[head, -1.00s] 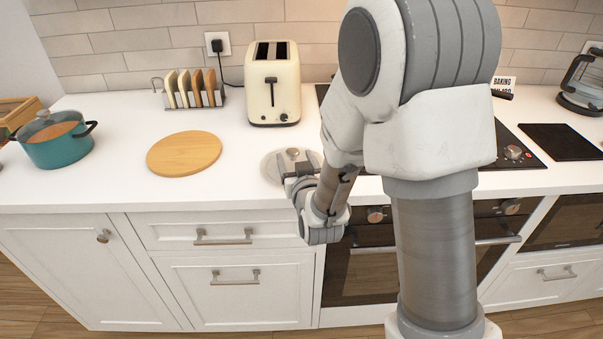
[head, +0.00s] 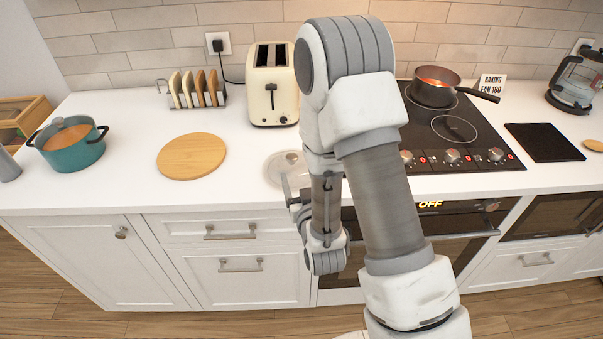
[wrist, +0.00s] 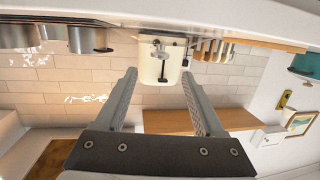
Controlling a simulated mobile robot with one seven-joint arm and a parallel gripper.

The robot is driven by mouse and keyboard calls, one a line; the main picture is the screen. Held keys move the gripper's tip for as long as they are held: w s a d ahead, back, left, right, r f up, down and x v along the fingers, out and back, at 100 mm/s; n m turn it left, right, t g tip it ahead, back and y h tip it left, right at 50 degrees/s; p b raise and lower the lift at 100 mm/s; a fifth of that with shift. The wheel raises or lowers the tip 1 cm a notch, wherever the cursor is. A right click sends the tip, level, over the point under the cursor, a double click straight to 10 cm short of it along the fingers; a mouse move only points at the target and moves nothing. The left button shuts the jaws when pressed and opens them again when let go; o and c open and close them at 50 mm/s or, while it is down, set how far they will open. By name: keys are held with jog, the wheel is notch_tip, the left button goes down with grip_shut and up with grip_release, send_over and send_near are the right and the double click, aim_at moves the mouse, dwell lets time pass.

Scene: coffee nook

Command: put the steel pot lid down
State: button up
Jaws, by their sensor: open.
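The steel pot lid (head: 277,174) lies flat on the white counter near its front edge, in front of the toaster, with its round knob (head: 291,157) up. My arm hides its right part in the head view. My gripper (head: 287,185) is at the near side of the lid, by the counter's front edge, apart from the knob. In the wrist view my gripper (wrist: 158,78) is open, with nothing between its fingers. I cannot make out the lid in the wrist view.
A cream toaster (head: 271,95) stands behind the lid. A round wooden board (head: 192,156) lies to its left, with a teal pot (head: 72,152) further left. The black hob (head: 475,135) with a dark pan (head: 432,92) is to the right. The counter between board and lid is clear.

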jog(key=shift+p+v, duration=1.1)
jog(key=shift+p, duration=1.5)
